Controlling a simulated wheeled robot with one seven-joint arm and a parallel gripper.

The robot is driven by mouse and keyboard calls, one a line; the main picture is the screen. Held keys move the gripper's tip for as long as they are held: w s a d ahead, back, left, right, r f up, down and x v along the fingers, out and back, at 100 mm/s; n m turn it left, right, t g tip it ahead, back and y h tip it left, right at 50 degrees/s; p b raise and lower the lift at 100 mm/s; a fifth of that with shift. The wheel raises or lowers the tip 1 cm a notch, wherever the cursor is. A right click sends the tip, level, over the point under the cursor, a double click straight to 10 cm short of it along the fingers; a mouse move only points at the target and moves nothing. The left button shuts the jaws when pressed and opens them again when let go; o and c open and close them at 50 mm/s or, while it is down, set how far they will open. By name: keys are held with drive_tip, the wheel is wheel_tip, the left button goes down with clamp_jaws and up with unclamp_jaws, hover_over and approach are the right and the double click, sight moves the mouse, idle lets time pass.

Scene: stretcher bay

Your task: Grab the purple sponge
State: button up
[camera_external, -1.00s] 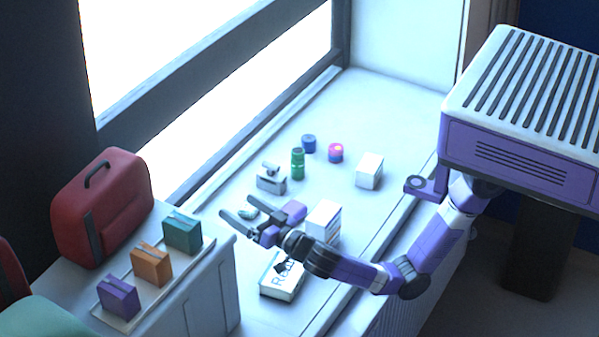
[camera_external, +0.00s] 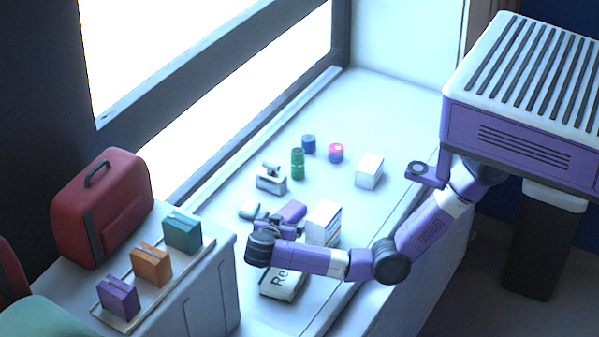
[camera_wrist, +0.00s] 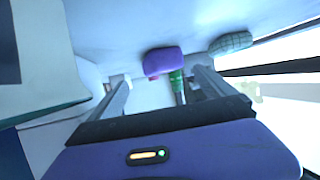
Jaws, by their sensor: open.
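The purple sponge (camera_external: 293,210) lies on the white counter, just beyond my gripper in the outside view. In the wrist view the purple sponge (camera_wrist: 162,60) is a rounded purple block ahead of the fingers, between their lines. My gripper (camera_external: 272,221) is low over the counter and points toward the sponge. In the wrist view my gripper (camera_wrist: 161,80) has its two fingers spread wide, with nothing held between them. The outside view does not show clearly whether a finger touches the sponge; its near part is partly hidden by my gripper.
A pale green item (camera_external: 250,208) lies left of the sponge. A white box (camera_external: 323,222) stands close on its right, and a labelled box (camera_external: 283,283) lies nearer. A metal item (camera_external: 271,179), green bottle (camera_external: 298,163) and another white box (camera_external: 369,170) stand farther back.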

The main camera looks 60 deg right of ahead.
sight(290, 210)
drive_tip(key=x, duration=0.1)
drive_tip(key=p+x, duration=0.1)
drive_tip(key=x, duration=0.1)
drive_tip(key=r+x, duration=0.1)
drive_tip(key=x, duration=0.1)
drive_tip(key=shift+w+d+f+p, duration=0.1)
drive_tip(key=shift+w+d+p, duration=0.1)
drive_tip(key=shift+p, duration=0.2)
drive_tip(key=shift+w+d+f, duration=0.1)
drive_tip(key=shift+d+f, duration=0.2)
drive_tip(key=shift+d, duration=0.1)
drive_tip(key=c, duration=1.8)
